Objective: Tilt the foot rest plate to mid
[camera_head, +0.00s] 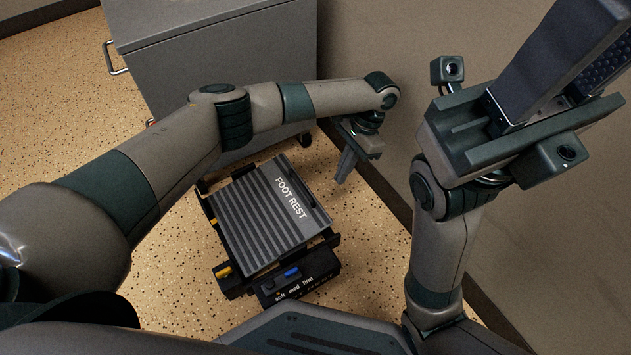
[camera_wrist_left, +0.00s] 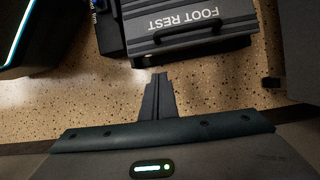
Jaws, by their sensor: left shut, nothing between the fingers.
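The foot rest plate (camera_head: 262,212) is a grey ribbed panel lettered FOOT REST, set in a black frame on the floor. A small black box with a blue slider (camera_head: 291,272) and the words soft, med and firm sits at its near side. A yellow part (camera_head: 222,271) shows at the frame's left near corner. My left gripper (camera_head: 345,168) is shut and empty, pointing down just right of the plate's far right corner. In the left wrist view its fingers (camera_wrist_left: 157,97) are apart from the plate (camera_wrist_left: 185,17). My right gripper (camera_head: 540,110) is raised at the upper right, its fingers partly out of view.
A grey cabinet (camera_head: 215,60) on casters stands behind the foot rest. The wall (camera_head: 395,60) runs close along the right, with a dark baseboard. Speckled floor (camera_head: 60,110) is open at the left.

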